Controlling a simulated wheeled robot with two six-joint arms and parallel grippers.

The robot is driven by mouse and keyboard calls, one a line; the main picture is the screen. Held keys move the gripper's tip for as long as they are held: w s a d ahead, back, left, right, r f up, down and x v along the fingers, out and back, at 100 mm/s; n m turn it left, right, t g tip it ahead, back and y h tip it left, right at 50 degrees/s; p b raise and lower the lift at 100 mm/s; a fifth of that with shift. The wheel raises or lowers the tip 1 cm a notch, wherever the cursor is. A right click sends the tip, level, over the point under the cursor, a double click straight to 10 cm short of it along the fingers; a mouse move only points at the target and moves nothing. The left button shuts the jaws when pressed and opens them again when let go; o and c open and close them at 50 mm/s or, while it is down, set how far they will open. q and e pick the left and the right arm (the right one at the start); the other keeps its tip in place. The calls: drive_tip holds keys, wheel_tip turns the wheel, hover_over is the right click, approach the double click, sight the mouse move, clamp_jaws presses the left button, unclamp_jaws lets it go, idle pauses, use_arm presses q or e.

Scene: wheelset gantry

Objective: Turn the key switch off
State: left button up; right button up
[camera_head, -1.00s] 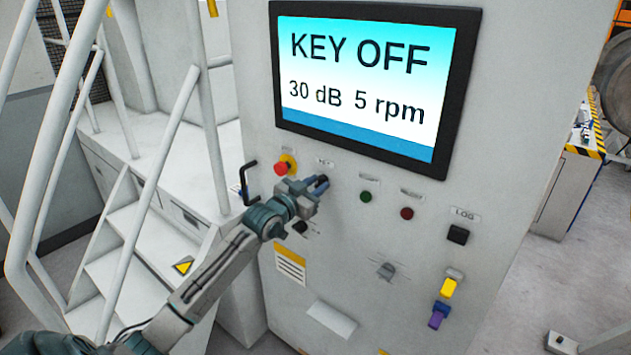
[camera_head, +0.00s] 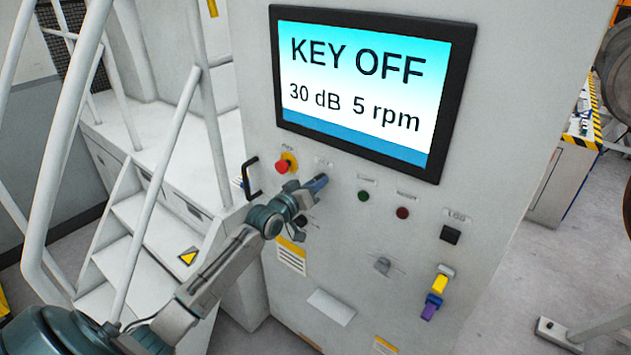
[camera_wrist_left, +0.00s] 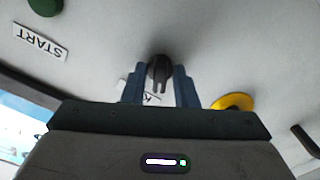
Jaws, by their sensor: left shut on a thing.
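My left gripper (camera_head: 318,184) is at the cabinet face, below the screen. In the left wrist view my left gripper (camera_wrist_left: 158,88) has its two blue fingers on either side of the dark key switch (camera_wrist_left: 159,70) and is shut on it. In the head view the gripper hides the key switch. The screen (camera_head: 365,85) reads "KEY OFF", "30 dB" and "5 rpm". My right gripper does not show.
A red emergency button (camera_head: 284,165) on a yellow ring sits just left of the gripper. A green button (camera_head: 363,196) and a dark red button (camera_head: 402,212) are to the right. A black handle (camera_head: 251,178) sticks out at the cabinet's left edge. White stair rails stand left.

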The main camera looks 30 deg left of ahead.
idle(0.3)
use_arm(q)
drive_tip(key=o, duration=0.7)
drive_tip(key=shift+f, duration=0.1)
